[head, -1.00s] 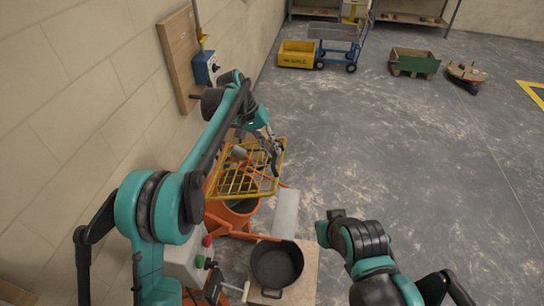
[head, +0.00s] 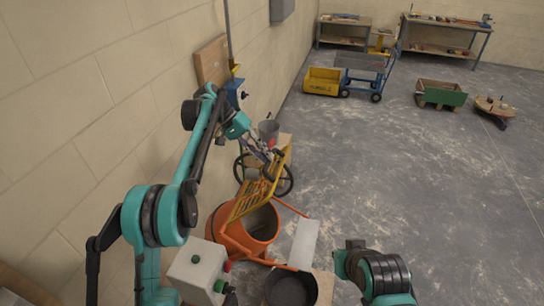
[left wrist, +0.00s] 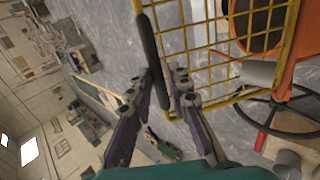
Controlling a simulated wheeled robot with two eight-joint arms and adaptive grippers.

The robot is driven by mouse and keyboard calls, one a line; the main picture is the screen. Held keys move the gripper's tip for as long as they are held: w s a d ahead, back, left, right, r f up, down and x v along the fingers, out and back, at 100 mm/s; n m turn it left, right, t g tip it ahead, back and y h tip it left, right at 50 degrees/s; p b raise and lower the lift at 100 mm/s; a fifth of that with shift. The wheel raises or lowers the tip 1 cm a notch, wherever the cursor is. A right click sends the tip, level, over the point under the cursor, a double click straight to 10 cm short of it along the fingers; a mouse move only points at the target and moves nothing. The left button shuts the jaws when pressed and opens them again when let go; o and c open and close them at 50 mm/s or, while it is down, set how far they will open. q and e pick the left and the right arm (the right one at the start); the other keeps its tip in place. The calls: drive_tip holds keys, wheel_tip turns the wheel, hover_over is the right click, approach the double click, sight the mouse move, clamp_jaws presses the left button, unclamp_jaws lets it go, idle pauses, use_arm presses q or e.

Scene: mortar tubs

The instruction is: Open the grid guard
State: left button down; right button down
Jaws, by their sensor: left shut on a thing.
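The yellow grid guard (head: 240,203) is tilted steeply up on the orange mixer drum (head: 232,240), and the drum's open mouth shows below it. In the left wrist view, the guard's yellow bars (left wrist: 232,45) run beside a dark handle bar (left wrist: 148,45). My left gripper (head: 270,168) is at the raised upper end of the guard. In the left wrist view, its fingers (left wrist: 166,84) are shut on the dark handle at the guard's edge; the exact contact is partly hidden. Only links of my right arm show; its fingers are not visible.
A grey control box (head: 197,270) stands at the mixer's near side. A black tub (head: 291,288) sits on a board in front. A wheel (head: 284,180) and a grey bucket (head: 268,131) are behind the guard. The wall is close on the left; open floor lies right.

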use_arm(q)
drive_tip(key=shift+w+a+f, duration=0.15)
drive_tip(key=shift+a+f, duration=0.45)
drive_tip(key=shift+a, duration=0.25)
drive_tip(key=c, duration=1.5)
unclamp_jaws()
drive_tip(key=shift+c, duration=0.2)
drive_tip(key=shift+w+a, duration=0.15)
drive_tip(key=shift+a, duration=0.15)
drive_tip(key=shift+r, duration=0.15)
drive_tip(key=v, duration=0.7)
drive_tip(key=shift+r, duration=0.2)
